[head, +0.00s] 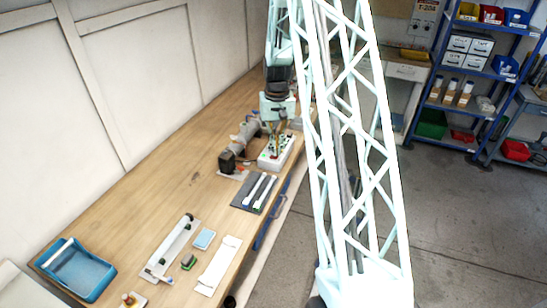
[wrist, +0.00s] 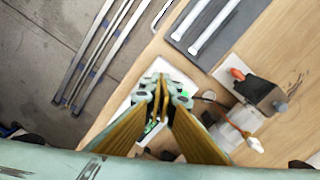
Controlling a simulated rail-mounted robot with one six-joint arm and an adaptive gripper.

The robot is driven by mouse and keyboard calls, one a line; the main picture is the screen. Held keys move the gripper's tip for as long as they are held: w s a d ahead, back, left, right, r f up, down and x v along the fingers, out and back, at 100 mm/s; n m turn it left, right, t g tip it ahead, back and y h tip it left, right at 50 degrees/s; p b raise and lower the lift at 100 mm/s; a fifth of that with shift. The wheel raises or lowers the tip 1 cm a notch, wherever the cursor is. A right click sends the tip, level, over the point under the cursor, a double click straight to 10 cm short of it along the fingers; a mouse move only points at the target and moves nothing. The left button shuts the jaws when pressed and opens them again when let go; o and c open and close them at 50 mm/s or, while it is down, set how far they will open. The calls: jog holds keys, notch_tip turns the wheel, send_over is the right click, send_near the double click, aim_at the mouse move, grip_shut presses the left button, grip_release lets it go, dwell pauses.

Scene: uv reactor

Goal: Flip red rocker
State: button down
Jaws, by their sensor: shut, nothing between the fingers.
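A white control box (head: 283,160) with small coloured parts on top sits near the table's front edge in the head view. My gripper (head: 273,150) points down over it, fingertips at or just above its top; I cannot tell whether they touch. In the wrist view my gripper (wrist: 163,80) has its fingertips together, with nothing seen between them. The white box (wrist: 118,103) is partly hidden behind the fingers, and a bit of green shows between them. The red rocker cannot be made out clearly in either view.
A grey reactor body (head: 247,135) lies left of the box. A dark mat (head: 243,193) with two white tubes lies nearer the camera. A blue tray (head: 98,272), a white lamp fixture (head: 172,247) and a white cloth (head: 219,264) lie further along. Bare wood lies toward the wall.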

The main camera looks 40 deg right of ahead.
jog(key=shift+f+b, duration=0.65)
jog(key=shift+f, duration=0.4)
dwell(1.3)
jog(key=shift+r, duration=0.1)
jog(key=shift+r+p, duration=1.4)
jog(key=shift+r, duration=2)
jog(key=shift+r, duration=0.1)
